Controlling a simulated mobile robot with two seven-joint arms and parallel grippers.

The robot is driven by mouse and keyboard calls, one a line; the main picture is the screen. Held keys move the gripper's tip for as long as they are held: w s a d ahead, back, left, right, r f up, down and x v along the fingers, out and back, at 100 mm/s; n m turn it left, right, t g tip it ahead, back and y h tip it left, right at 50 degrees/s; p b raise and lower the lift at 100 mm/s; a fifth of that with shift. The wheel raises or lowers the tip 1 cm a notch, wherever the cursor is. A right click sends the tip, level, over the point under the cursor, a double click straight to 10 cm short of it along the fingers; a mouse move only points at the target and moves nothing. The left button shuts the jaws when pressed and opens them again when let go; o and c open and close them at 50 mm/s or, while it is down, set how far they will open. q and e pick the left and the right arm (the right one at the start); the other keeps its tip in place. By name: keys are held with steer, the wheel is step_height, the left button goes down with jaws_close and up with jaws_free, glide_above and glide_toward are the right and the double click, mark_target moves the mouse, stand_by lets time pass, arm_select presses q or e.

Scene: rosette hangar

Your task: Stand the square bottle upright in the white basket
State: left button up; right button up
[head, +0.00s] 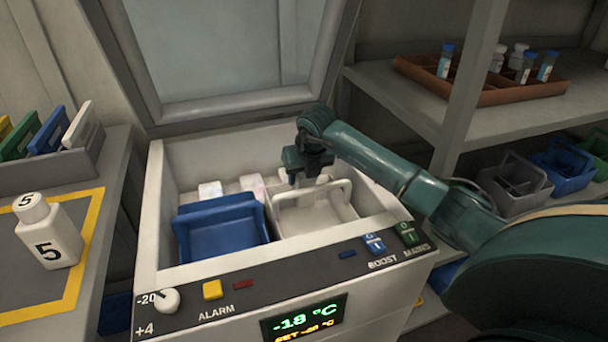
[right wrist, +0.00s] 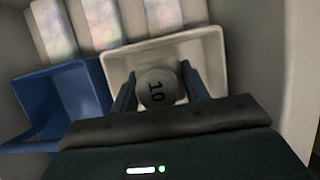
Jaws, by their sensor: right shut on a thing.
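My right gripper (head: 308,176) is inside the open chest freezer, above the white basket (head: 290,222). The cap faces the wrist camera between the two fingers. The bottle's body is mostly hidden, so I cannot tell its shape or whether it touches the basket floor. The white basket (right wrist: 215,50) surrounds the bottle in the right wrist view. My left gripper is not in view.
A blue basket (head: 222,238) stands left of the white one. Frosty packs (head: 210,190) lie behind them. The freezer's front panel (head: 285,275) has knobs and switches. A white square bottle marked 5 (head: 50,238) stands on the left table. Shelves with a brown tray (head: 490,95) are right.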

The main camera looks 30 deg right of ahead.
steer(key=shift+f, duration=0.25)
arm_select(q)
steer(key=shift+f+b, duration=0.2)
steer(key=shift+b, duration=0.2)
arm_select(e)
steer(key=shift+f, duration=0.25)
steer(key=o, duration=0.8)
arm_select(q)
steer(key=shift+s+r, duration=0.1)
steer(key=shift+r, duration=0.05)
arm_select(e)
steer(key=o, duration=0.3)
